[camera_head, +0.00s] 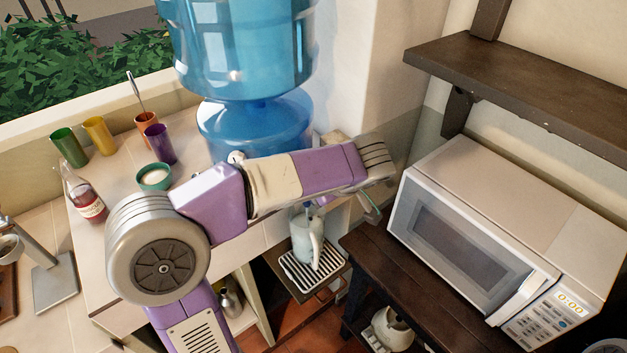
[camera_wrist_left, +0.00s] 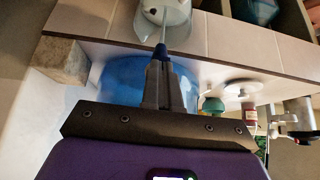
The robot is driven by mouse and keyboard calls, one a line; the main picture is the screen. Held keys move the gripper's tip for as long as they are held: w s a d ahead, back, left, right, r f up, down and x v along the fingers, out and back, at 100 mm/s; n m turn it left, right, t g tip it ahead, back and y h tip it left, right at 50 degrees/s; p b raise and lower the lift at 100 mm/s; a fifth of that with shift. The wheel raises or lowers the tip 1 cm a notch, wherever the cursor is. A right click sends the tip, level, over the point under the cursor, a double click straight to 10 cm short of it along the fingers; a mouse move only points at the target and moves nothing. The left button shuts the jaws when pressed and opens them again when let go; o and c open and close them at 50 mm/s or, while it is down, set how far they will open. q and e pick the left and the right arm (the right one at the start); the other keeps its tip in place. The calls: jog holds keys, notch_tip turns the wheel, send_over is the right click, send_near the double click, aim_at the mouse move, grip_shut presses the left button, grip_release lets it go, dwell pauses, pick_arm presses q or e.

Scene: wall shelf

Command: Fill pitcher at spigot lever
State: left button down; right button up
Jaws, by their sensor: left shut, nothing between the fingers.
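A pale pitcher (camera_head: 303,238) with a handle stands upright on the slatted drip tray (camera_head: 296,272) under the counter edge. In the left wrist view the pitcher (camera_wrist_left: 172,14) is at the top, with a thin pale stream, seemingly water, running into it. A small blue spigot lever (camera_wrist_left: 161,51) is right at the tips of my left gripper (camera_wrist_left: 162,68). The gripper is shut with nothing between its fingers, and its tips appear to touch the lever. My left arm crosses in front of the blue water dispenser (camera_head: 247,128) in the head view and hides most of the spigot. My right gripper is not in view.
A microwave (camera_head: 480,235) stands on a dark bench at the right, below a dark wall shelf (camera_head: 520,90). Several cups, a teal bowl (camera_head: 154,177) and a red bottle (camera_head: 86,195) stand on the counter at the left. A white kettle (camera_head: 393,330) sits low by the bench.

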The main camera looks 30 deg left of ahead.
pick_arm(q)
jog(key=shift+r, duration=0.15)
dwell(0.5)
jog(key=shift+r+p, duration=0.45)
jog(key=shift+r, duration=0.3)
jog(key=r+p, duration=0.2)
jog(key=r, duration=0.1)
jog(key=a+r+p, duration=0.1)
jog(key=r, duration=0.1)
jog(key=shift+w, duration=0.2)
notch_tip(320, 180, up, 8)
jog(key=d+p, duration=0.1)
jog(key=p, duration=0.1)
jog(key=shift+s+d+r, duration=0.25)
jog(key=shift+s+d, duration=0.05)
jog(key=shift+d, duration=0.05)
dwell(0.8)
